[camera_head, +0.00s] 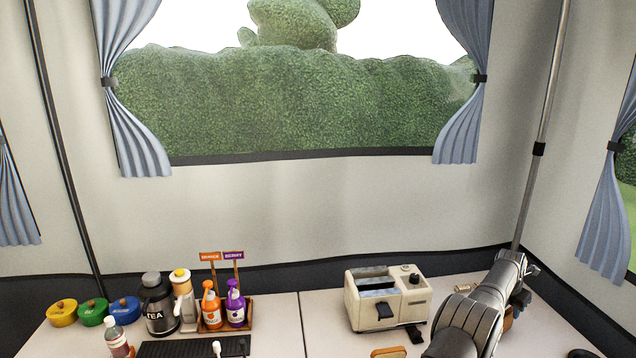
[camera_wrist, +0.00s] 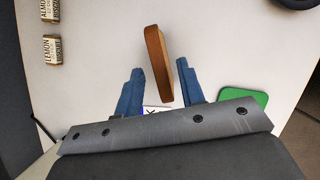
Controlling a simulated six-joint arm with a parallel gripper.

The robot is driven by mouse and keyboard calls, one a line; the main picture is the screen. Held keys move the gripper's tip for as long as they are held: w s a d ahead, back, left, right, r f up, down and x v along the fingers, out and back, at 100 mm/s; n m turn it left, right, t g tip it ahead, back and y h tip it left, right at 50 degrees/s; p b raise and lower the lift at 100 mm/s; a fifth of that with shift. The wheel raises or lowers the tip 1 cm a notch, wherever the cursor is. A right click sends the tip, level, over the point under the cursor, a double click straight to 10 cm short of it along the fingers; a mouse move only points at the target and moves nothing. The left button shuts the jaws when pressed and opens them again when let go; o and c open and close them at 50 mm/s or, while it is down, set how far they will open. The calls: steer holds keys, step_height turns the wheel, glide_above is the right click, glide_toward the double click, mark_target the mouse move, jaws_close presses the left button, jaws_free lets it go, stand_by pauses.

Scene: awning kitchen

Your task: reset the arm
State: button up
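My gripper (camera_wrist: 161,66) shows in the wrist view with its two blue fingers spread apart. A brown slab (camera_wrist: 157,50), standing on edge, shows between and beyond the fingers, with a gap visible on each side. I cannot tell how far beyond the fingertips it lies. In the head view my arm reaches over the right part of the counter, right of the cream toaster (camera_head: 377,306). The fingers are mostly hidden there, near a brown thing (camera_head: 508,321) partly covered by my arm.
Two labelled biscuit packs (camera_wrist: 51,49) lie left in the wrist view; a green flat piece (camera_wrist: 240,99) lies right. A bread slice (camera_head: 388,352) is at the front edge. Bottles in a rack (camera_head: 250,320), a tea canister (camera_head: 157,305) and coloured pots (camera_head: 92,313) stand left.

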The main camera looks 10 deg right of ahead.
mark_target(508, 311)
steer(key=x, duration=0.3)
step_height(508, 311, up, 5)
steer(key=shift+d+f, duration=0.1)
steer(key=shift+f, duration=0.1)
steer(key=s+d+r, duration=0.1)
steer(key=s+r, duration=1)
steer(key=w+a+r+m, duration=0.1)
steer(key=w+a, duration=0.3)
steer(key=a, duration=0.7)
steer(key=shift+w+a, duration=0.2)
steer(key=shift+a, duration=0.15)
steer(key=shift+o, duration=0.2)
steer(key=shift+r, duration=0.15)
